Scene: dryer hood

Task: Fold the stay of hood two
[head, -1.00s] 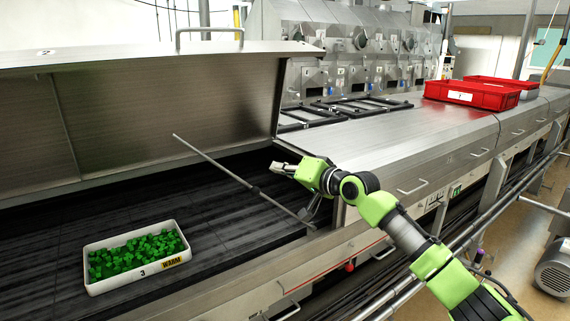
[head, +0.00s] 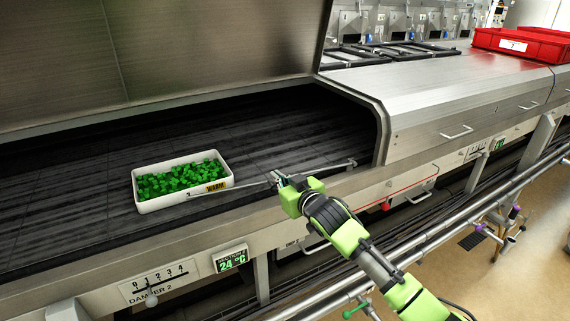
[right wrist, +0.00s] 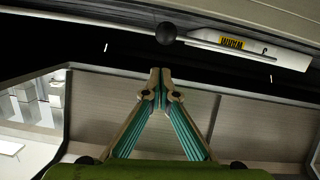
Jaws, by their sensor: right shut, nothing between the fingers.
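The hood two lid (head: 215,50) stands raised over the dark bed in the head view. Its stay, a thin grey rod (head: 323,169), lies low along the front rim, from a pivot at the right end of the opening leftward past the front of the tray. My right gripper (head: 277,178) is at the rod's middle, shut and empty. In the right wrist view its fingertips (right wrist: 160,72) are closed together, with the rod (right wrist: 212,45) and a dark round knob (right wrist: 166,34) just beyond them. Whether they touch the rod I cannot tell. My left gripper is not in view.
A white tray (head: 142,200) of green pieces, marked WARM, sits on the bed close behind the rod's left part. A closed steel cover (head: 440,100) is at right, with red crates (head: 520,43) behind. A pipe rail runs along the front.

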